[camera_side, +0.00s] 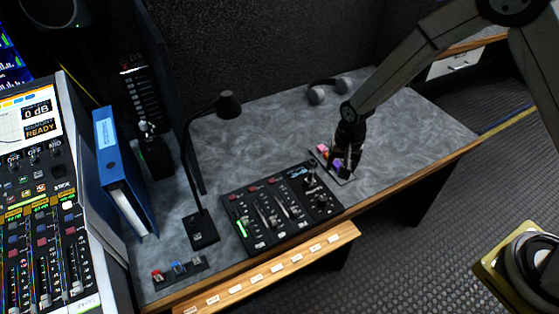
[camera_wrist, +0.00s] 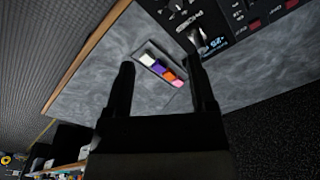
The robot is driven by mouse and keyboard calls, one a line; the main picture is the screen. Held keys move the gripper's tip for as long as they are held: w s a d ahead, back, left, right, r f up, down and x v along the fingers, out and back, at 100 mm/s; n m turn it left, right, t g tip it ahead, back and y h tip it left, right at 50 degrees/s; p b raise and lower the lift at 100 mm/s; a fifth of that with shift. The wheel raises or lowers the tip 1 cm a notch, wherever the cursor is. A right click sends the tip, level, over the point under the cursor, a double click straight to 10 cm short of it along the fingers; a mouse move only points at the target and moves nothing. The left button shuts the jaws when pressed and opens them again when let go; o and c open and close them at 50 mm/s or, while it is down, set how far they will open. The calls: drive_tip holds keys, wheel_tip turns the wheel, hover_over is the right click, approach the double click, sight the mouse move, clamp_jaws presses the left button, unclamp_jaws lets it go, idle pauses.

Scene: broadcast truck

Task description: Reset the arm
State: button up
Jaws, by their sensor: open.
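My gripper (camera_side: 345,160) is low over the right part of the grey desk (camera_side: 430,128), above a small tray of coloured blocks. In the wrist view my gripper (camera_wrist: 163,82) is open, its two dark fingers on either side of the tray (camera_wrist: 180,86). A white, a purple, an orange and a pink block lie in a row in the tray. Nothing shows between the fingertips that is clearly held. In the side view my gripper partly hides the tray (camera_side: 347,180).
A fader mixer (camera_side: 281,210) stands just left of the tray. A desk lamp (camera_side: 203,229), a blue binder (camera_side: 118,160) and a large console (camera_side: 45,200) are farther left. Headphones (camera_side: 326,92) lie at the back. The desk right of my gripper is clear.

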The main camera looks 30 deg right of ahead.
drive_tip(key=s+d+r+n+t, duration=0.1)
drive_tip(key=s+d+r+n, duration=0.2)
drive_tip(key=s+r, duration=0.3)
drive_tip(key=s+d+r+n+t, duration=0.1)
drive_tip(key=s+d+r+n, duration=0.3)
drive_tip(key=s+r, duration=0.3)
drive_tip(key=shift+s, duration=1)
drive_tip(key=shift+r, duration=0.1)
